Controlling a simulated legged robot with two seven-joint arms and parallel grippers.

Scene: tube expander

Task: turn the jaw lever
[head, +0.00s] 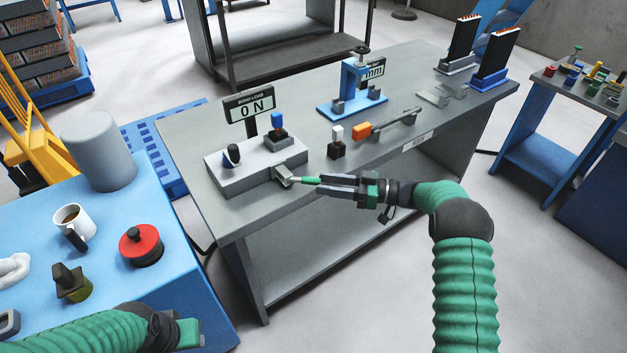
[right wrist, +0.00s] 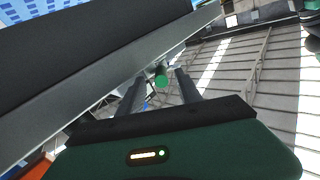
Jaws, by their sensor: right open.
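The tube expander (head: 235,178) is a light grey box on the grey bench, with a dark knob and a blue-and-red part on top. The jaw lever (head: 303,180), with a green grip, sticks out from a metal block at its right front. My right gripper (head: 324,184) is open, its fingers pointing left at the lever. In the right wrist view the round green lever end (right wrist: 161,79) shows between the two spread fingertips (right wrist: 159,84); contact cannot be told. My left gripper (head: 187,334) is low at the left, its fingers not clearly visible.
A display (head: 250,103) reading 0 N stands behind the expander. A blue fixture (head: 352,85), an orange-handled tool (head: 362,130) and a black-and-white block (head: 337,146) sit farther right on the bench (head: 290,209).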

